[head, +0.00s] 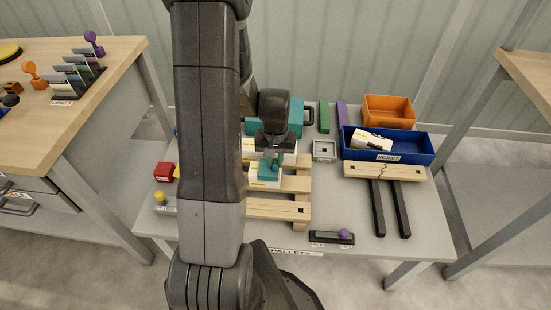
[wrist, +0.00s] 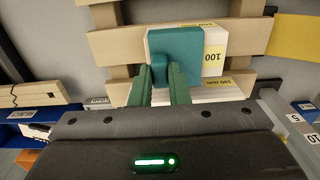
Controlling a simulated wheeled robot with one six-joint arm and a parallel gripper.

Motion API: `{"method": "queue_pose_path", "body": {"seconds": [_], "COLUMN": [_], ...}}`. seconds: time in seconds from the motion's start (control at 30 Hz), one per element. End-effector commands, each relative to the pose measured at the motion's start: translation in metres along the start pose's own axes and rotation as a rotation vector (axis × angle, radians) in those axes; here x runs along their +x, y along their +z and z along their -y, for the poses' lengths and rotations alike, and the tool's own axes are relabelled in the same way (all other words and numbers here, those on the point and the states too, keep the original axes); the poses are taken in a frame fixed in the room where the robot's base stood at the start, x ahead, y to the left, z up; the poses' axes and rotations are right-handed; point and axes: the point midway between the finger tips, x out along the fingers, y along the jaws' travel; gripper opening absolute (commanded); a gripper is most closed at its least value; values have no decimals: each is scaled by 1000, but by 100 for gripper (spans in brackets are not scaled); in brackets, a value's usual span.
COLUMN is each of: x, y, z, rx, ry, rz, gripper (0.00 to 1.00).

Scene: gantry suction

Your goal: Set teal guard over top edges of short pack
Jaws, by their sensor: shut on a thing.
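The teal guard (head: 269,168) is at the top of a white pack (head: 264,183) on the wooden pallet (head: 290,211). My gripper (head: 271,154) is above it, pointing down. In the wrist view the green fingertips (wrist: 164,82) are shut on the small raised grip of the teal guard (wrist: 182,48). The guard covers the left part of the white pack (wrist: 217,45), which has a yellow label reading 100. Its right part shows bare. I cannot tell whether the guard rests fully on the pack or sits slightly above it.
My arm hides the pallet's left side. Behind the gripper stands a teal case (head: 294,113). To the right are a blue REJECT bin (head: 412,151), an orange bin (head: 389,111) and a cracked plank (head: 360,170). A black tray (head: 325,238) lies at the front; a red block (head: 164,171) sits left.

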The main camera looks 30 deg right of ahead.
Motion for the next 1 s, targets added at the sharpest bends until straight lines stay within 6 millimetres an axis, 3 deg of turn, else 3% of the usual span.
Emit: {"method": "queue_pose_path", "body": {"seconds": [0.23, 0.27, 0.37, 0.4, 0.77, 1.0], "x": [7, 6, 6, 6, -1, -45], "y": [0, 0, 0, 0, 0, -1], "z": [0, 0, 0, 0, 0, 0], "rx": [0, 0, 0, 0, 0, 0], "ry": [0, 0, 0, 0, 0, 0], "rz": [0, 0, 0, 0, -1, -6], "gripper": [0, 19, 39, 41, 41, 41]}}
